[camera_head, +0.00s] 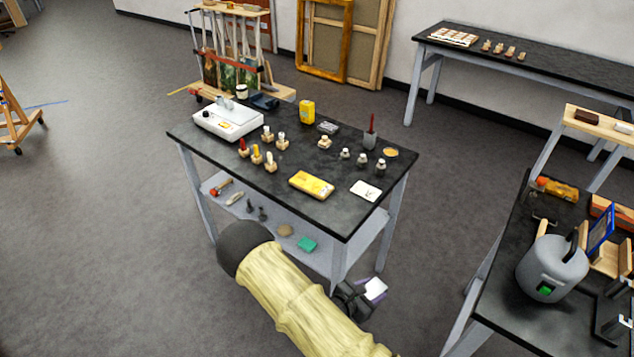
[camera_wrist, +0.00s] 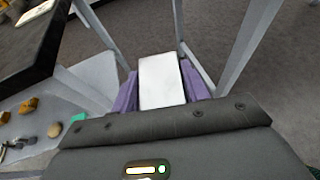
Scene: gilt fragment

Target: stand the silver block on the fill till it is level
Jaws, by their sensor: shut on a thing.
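My gripper (camera_head: 358,297) is shut on a pale silver block (camera_head: 376,289), off the front right corner of the middle table. In the wrist view the block (camera_wrist: 162,80) sits between the two purple fingers, its light flat face showing. A gilt slab (camera_head: 311,185) lies flat near the front of the tabletop, well apart from the block. I cannot make out the fill on it. Part of my arm hides the floor in front of the table.
The middle table (camera_head: 325,222) holds a white box (camera_head: 228,121), a white card (camera_head: 366,190) and several small bottles and brushes. Its lower shelf (camera_head: 268,228) holds tools and a green block (camera_head: 307,244). A right-hand table carries a grey pot (camera_head: 552,268).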

